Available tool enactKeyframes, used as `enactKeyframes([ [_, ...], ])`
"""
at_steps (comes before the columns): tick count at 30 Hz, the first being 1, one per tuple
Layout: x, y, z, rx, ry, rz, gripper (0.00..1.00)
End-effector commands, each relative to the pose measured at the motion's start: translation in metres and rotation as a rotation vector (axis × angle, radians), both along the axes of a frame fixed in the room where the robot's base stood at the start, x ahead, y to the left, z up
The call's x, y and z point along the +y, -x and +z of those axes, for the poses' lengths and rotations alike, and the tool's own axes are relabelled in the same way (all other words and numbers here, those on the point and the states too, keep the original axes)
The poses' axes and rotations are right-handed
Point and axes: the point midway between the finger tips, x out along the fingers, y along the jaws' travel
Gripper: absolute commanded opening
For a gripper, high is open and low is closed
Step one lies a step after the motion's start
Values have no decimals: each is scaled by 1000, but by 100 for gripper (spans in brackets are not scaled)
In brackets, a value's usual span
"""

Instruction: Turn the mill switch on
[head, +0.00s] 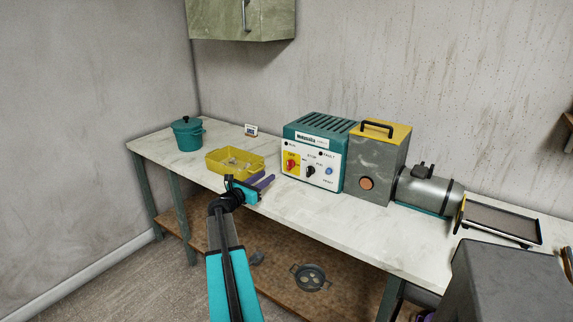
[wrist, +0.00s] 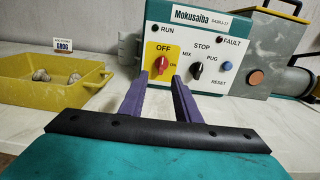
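The mill's control box (head: 313,153) is teal with a white front panel and stands on the bench; it also fills the upper middle of the wrist view (wrist: 225,12). A red rotary switch (wrist: 161,64) sits on a yellow plate marked OFF and ON, left on the panel; it also shows in the head view (head: 291,164). Its exact setting is too small to tell. My gripper (wrist: 160,76) has purple fingers, apart and empty. In the wrist view the red switch shows between the fingertips. In the head view my gripper (head: 265,182) is left of the panel, apart from it.
A black selector (wrist: 197,70) and a blue button (wrist: 227,66) sit right of the switch. A yellow tray (head: 227,167) with pale lumps stands left of the box. A teal pot (head: 187,135) is farther left. A grey machine (head: 378,155) adjoins the box's right. Bench before the panel is clear.

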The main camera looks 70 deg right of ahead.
Motion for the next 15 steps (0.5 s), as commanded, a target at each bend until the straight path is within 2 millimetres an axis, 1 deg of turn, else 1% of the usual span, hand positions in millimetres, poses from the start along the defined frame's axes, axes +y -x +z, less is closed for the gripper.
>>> enactKeyframes([
  [1,-2,5,2,0,2,-6,30],
  [3,-4,7,4,-1,3,-9,30],
  [15,-5,8,3,-4,3,-10,30],
])
